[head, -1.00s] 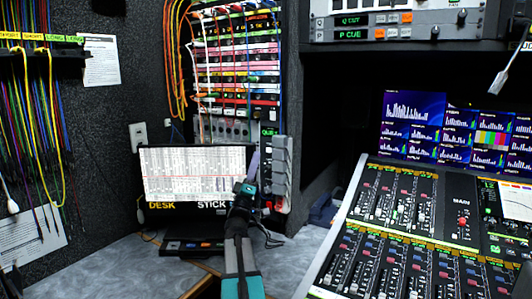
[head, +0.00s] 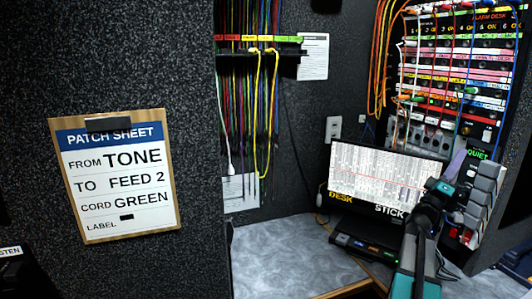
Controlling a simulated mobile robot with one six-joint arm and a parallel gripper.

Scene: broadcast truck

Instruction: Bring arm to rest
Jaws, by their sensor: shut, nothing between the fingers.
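My arm (head: 416,262), teal, grey and black, rises from the bottom edge at the right of the head view. My gripper (head: 455,164) is at its upper end, in front of the right edge of the lit screen and the patch panel. It is shut and holds nothing. Its fingertips are small and partly lost against the panel behind.
A screen (head: 385,178) stands on the grey worktop (head: 285,258). The patch panel (head: 462,75) with plugged cords rises behind. Cords hang from a rack (head: 262,58) on the wall. A patch sheet clipboard (head: 118,175) hangs at left. The left worktop is clear.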

